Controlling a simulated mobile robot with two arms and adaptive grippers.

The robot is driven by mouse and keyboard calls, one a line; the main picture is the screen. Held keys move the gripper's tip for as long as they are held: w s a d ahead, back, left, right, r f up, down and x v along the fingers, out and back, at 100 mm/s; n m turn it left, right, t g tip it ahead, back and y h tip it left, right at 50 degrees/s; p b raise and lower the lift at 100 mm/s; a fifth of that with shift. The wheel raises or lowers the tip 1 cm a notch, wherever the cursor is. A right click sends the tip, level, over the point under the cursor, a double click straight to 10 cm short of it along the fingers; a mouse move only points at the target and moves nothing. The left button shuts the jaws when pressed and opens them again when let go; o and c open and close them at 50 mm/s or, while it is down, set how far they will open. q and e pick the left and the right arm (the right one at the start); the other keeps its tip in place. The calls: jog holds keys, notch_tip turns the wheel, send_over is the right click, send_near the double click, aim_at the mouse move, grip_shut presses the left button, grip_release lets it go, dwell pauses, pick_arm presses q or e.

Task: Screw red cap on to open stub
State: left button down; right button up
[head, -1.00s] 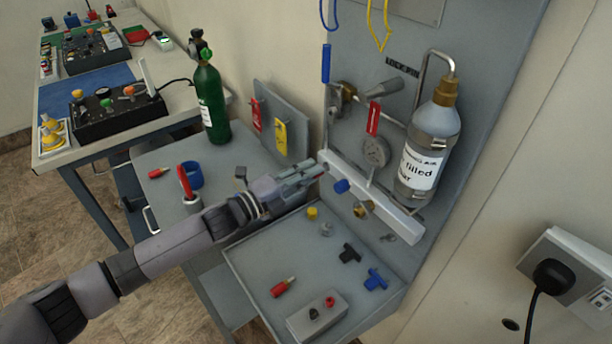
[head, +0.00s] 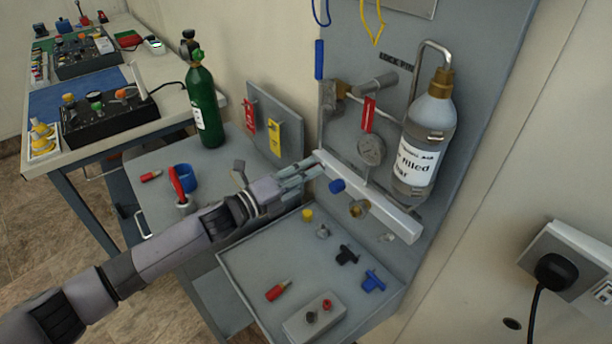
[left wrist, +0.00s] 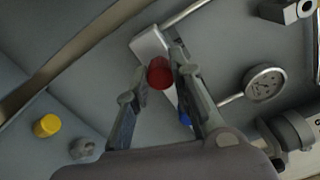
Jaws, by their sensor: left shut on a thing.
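My left gripper (head: 303,178) reaches the left end of the white manifold bar (head: 385,212) on the grey panel. In the left wrist view, its fingers are shut on the red cap (left wrist: 160,73), in front of the bar (left wrist: 149,43). The fingers hide the cap in the head view. I cannot tell whether the cap touches a stub; the stub behind it is hidden. A blue cap (head: 337,186) sits on the bar just right of the gripper, also seen in the left wrist view (left wrist: 184,116). A brass fitting (head: 359,208) is farther right. My right gripper is not in view.
A grey tray (head: 250,262) below holds yellow, black, blue and red parts. A gauge (head: 371,149) and a labelled bottle (head: 424,140) are mounted above the bar. A green cylinder (head: 205,108) and a blue ring-shaped cup (head: 182,177) stand on the left table.

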pick_arm(q)
jog(key=m+b, duration=0.1)
jog(key=m, duration=0.2)
jog(key=shift+r+m, duration=0.1)
jog(key=shift+m, duration=0.2)
jog(key=shift+b, duration=0.35)
jog(key=m+b, duration=0.1)
jog(key=m, duration=0.2)
jog(key=shift+m, duration=0.3)
